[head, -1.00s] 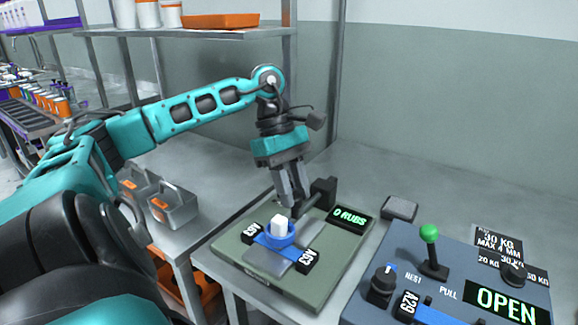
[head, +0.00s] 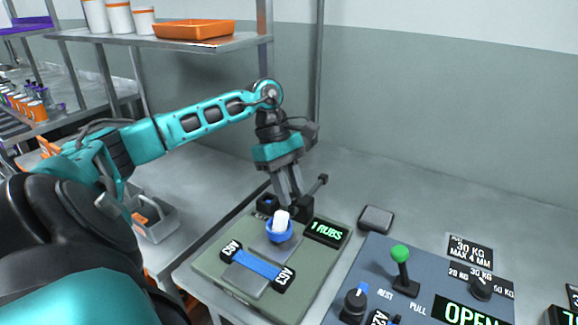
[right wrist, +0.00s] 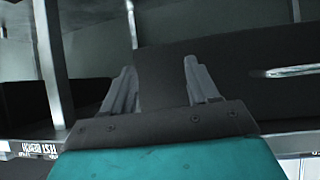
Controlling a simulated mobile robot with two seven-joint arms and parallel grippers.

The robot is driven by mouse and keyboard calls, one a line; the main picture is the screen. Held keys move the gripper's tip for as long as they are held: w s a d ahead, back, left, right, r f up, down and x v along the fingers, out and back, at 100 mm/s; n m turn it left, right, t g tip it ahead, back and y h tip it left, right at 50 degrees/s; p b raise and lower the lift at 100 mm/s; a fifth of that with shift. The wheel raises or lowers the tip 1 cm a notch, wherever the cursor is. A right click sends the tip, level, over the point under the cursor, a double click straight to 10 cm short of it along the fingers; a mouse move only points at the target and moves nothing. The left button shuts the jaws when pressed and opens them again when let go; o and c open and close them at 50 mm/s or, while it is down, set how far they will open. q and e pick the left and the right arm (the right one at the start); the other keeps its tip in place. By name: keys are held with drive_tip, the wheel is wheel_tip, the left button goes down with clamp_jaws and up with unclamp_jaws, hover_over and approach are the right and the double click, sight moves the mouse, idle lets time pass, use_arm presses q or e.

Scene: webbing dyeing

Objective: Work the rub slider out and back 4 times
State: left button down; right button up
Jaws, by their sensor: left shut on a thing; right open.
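The rub tester (head: 215,262) is a green plate on the bench in the head view. The rub slider, with a white block in a blue ring (head: 279,236), is at the back of the plate, behind the strip. My left gripper (head: 290,198) points down behind the block, shut on the slider; its fingertips partly hide the grip. The tester's display (head: 327,232) reads 1 RUBS. My right gripper (right wrist: 160,88) is open and empty in the right wrist view.
A blue-grey panel (head: 375,265) with a green-knobbed lever (head: 401,254) and an OPEN display stands to the right. A small grey pad (head: 376,218) lies behind it. Metal bins (head: 153,218) are at left, and a shelf (head: 160,43) with an orange tray is above.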

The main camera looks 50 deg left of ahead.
use_arm(q)
drive_tip(key=c, duration=1)
unclamp_jaws()
drive_tip(key=shift+w+a+r, duration=0.1)
drive_tip(key=shift+w+a, duration=0.05)
drive_tip(key=shift+w, duration=0.2)
drive_tip(key=shift+o, duration=0.7)
drive_tip(key=shift+s, duration=0.1)
drive_tip(key=p+v, duration=0.1)
drive_tip(key=v, duration=1.1)
drive_tip(key=shift+a+r, duration=0.15)
drive_tip(key=shift+r, duration=0.25)
